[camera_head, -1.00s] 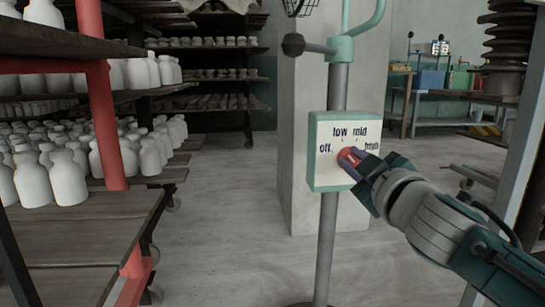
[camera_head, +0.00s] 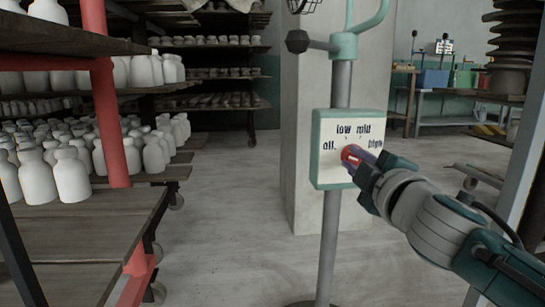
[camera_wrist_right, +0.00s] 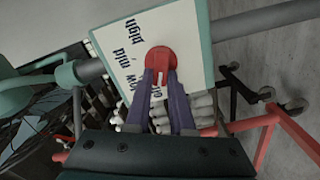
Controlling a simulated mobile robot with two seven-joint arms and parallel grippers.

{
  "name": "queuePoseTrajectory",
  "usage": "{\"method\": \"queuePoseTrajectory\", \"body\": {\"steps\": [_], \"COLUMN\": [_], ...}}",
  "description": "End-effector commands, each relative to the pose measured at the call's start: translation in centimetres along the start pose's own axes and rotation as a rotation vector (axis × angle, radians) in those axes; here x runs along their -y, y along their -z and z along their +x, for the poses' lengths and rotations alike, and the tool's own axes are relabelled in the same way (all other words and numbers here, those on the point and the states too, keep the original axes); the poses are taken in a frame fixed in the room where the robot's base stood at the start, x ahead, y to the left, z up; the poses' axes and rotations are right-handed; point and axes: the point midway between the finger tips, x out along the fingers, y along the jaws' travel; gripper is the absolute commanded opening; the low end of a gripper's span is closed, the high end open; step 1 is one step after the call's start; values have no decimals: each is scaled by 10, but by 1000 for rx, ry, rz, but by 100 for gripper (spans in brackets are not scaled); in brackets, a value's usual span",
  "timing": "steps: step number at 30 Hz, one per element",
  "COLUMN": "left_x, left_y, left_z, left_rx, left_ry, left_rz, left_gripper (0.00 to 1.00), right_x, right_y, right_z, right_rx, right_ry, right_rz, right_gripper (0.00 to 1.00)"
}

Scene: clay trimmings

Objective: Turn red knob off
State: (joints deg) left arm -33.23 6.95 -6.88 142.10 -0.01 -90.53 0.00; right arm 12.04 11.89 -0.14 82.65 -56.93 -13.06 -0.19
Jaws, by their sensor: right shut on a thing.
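The red knob (camera_head: 351,154) sits on a white dial plate (camera_head: 330,168) with a green frame, marked off, low, mid and high. The plate is fixed to a grey upright pole. My right gripper (camera_head: 359,158) reaches it from the right and is shut on the knob. In the right wrist view the red knob (camera_wrist_right: 160,59) shows between the tips of my purple fingers (camera_wrist_right: 161,78). The fingers hide part of the knob and of the dial lettering, so its exact setting cannot be told. My left gripper is not in view.
Shelves of white bottles (camera_head: 70,175) with a red post (camera_head: 108,100) stand at the left. A side arm with a dark ball end (camera_head: 297,41) sticks out above the dial. A concrete pillar (camera_head: 300,120) is behind the pole. The floor between the shelves and pole is clear.

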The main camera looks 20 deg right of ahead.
Motion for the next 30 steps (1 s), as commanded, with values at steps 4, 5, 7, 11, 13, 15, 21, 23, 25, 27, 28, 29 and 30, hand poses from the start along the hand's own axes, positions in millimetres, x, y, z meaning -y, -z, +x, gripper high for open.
{"method": "queuePoseTrajectory", "body": {"steps": [4,5,7,11,13,15,21,23,25,27,28,29,30], "left_x": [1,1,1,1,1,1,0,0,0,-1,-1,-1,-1], "left_y": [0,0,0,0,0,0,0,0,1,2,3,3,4], "left_z": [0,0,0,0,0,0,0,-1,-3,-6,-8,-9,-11], "left_rx": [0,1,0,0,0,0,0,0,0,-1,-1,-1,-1], "left_ry": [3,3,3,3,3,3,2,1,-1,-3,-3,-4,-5], "left_rz": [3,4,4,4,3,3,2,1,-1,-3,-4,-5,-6], "left_gripper": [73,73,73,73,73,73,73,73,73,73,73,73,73], "right_x": [0,0,0,0,0,0,0,0,0,0,-1,-1,-1], "right_y": [0,0,0,0,0,0,0,0,1,1,1,1,1], "right_z": [0,0,0,0,0,0,0,-1,-6,-14,-19,-24,-32], "right_rx": [0,0,0,0,0,0,0,0,-1,-1,0,0,1], "right_ry": [-1,-1,-1,0,0,0,0,1,1,2,3,2,3], "right_rz": [-5,-5,-5,-4,-3,-3,-1,-1,-1,-1,-1,-1,0], "right_gripper": [0,0,22,37,45,51,51,51,51,51,51,51,51]}}
